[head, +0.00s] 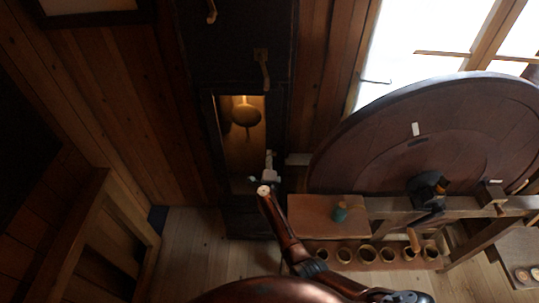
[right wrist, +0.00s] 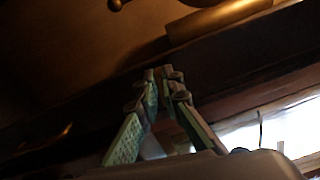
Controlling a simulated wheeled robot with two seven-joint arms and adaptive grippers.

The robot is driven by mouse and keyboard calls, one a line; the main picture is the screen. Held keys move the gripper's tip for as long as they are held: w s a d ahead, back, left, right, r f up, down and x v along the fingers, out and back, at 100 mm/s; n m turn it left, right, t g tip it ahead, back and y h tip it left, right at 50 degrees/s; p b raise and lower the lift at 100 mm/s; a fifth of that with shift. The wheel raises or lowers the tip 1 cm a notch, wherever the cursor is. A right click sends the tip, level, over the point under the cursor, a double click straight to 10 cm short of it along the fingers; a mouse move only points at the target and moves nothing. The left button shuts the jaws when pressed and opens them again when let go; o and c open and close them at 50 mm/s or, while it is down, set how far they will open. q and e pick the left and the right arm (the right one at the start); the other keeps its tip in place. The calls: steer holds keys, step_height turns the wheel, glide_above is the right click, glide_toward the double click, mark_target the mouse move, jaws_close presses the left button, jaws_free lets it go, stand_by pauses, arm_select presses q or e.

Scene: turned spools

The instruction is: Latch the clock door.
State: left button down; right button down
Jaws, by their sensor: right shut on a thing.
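The tall dark clock case (head: 232,45) stands against the plank wall in the head view. Its lower opening shows a lit interior with a round brass pendulum bob (head: 246,112). The clock door's dark frame (head: 277,115) runs along the right of this opening. My right gripper (head: 270,160) is at that right edge, below the bob. In the right wrist view the fingers of my right gripper (right wrist: 165,78) come together at a dark frame band (right wrist: 240,50). They are shut on a small part there, mostly hidden between them. My left gripper is not in view.
A large round wooden wheel (head: 440,130) stands at right. A wooden railing (head: 125,215) stands at left.

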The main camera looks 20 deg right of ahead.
steer(key=shift+f+n, duration=0.1)
steer(key=shift+n, duration=0.7)
steer(key=c, duration=2.1)
jaws_free()
steer(key=shift+p, duration=0.3)
